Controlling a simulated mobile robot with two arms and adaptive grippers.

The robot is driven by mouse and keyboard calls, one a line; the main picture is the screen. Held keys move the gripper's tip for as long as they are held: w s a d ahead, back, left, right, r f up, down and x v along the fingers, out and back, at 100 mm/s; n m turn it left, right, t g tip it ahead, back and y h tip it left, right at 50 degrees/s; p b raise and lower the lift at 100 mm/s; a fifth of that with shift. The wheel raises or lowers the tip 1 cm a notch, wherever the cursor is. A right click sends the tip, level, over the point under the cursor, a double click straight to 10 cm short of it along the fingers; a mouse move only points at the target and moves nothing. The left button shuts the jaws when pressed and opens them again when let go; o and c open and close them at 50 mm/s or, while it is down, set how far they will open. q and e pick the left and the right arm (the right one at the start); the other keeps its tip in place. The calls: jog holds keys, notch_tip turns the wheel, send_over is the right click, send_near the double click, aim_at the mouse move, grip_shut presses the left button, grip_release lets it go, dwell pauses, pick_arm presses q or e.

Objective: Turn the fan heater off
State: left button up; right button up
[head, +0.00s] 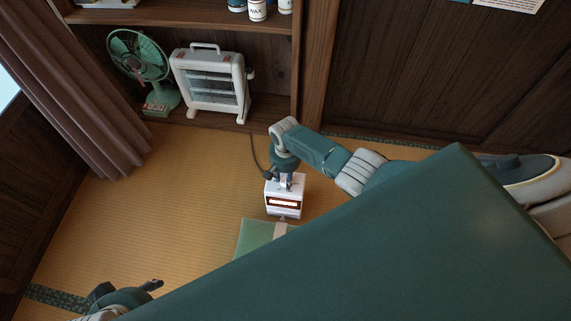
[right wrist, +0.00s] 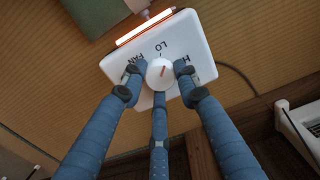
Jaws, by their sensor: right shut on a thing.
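The fan heater (head: 285,203) is a small white box on the tatami, with an orange glowing strip across its front. In the right wrist view, its white top (right wrist: 200,45) carries the letters LO, FAN and a partly hidden H. A round white knob (right wrist: 156,79) with a red mark sits there; the mark points roughly toward LO. My right gripper (head: 287,182) reaches down from above, and its blue fingers (right wrist: 160,75) are closed around the knob. My left gripper (head: 150,287) is at the lower left, away from the heater; its fingers are mostly hidden.
A green flat thing with a pale band (head: 255,235) lies just in front of the heater. A green fan (head: 143,60) and a white slatted heater (head: 210,82) stand on the low shelf behind. A cord runs behind the fan heater. The left floor is clear.

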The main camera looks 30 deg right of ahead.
jog(key=n, duration=0.3)
jog(key=shift+n, duration=0.4)
jog(key=n, duration=0.3)
jog(key=shift+n, duration=0.3)
jog(key=n, duration=1.2)
jog(key=shift+n, duration=0.3)
jog(key=n, duration=0.6)
jog(key=shift+n+b, duration=0.4)
jog(key=o, duration=1.2)
